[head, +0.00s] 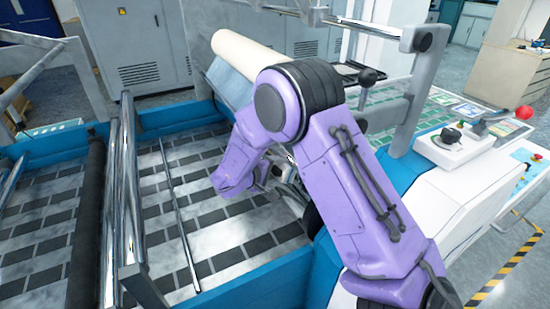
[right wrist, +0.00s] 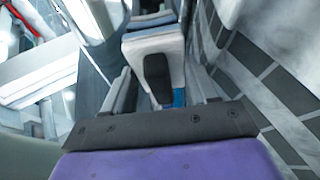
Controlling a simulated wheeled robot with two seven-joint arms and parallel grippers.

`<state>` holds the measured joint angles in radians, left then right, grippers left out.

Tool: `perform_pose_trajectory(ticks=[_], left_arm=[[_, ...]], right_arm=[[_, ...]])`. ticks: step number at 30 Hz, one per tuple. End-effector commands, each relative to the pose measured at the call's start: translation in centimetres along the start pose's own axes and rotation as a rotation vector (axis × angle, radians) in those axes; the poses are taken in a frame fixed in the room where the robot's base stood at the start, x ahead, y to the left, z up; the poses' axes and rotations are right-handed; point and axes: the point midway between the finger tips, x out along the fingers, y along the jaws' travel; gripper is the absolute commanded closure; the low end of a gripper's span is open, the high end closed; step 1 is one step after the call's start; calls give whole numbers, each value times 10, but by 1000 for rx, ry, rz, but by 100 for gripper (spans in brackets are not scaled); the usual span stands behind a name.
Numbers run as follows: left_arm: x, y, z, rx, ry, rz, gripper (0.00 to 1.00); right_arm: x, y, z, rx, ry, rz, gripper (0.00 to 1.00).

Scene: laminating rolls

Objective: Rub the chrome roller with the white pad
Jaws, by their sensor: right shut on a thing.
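The white pad (right wrist: 172,48) shows in the right wrist view as a pale block with a dark grip and a little blue at its lower edge. My right gripper (right wrist: 158,88) is shut on it, a finger on each side. In the head view my right gripper (head: 277,178) is mostly hidden behind my purple arm, above the right part of the patterned web, and the pad cannot be made out. The chrome roller (head: 129,190) is a long shiny cylinder at the left, well apart from my right gripper. My left gripper is not in view.
A black roller (head: 87,220) lies left of the chrome one. A thin rod (head: 178,215) crosses the patterned web (head: 220,235). A cream roll (head: 246,52) stands behind my arm. A console with a red knob (head: 524,112) is at the right. Blue side rails border the web.

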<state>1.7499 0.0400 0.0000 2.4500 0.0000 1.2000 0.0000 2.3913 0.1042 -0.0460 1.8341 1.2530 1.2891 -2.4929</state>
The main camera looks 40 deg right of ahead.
Motion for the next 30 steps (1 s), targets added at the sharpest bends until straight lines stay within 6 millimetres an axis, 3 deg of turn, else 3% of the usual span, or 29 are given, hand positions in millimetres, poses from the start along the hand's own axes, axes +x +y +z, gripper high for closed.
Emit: perform_pose_trajectory(ticks=[5, 19, 30], left_arm=[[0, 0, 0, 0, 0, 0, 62], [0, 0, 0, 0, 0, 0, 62], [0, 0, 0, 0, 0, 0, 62]], right_arm=[[-2, 0, -1, 1, 0, 0, 66], [-51, 0, -21, 2, 0, 1, 66], [-56, 0, -23, 1, 0, 0, 66]])
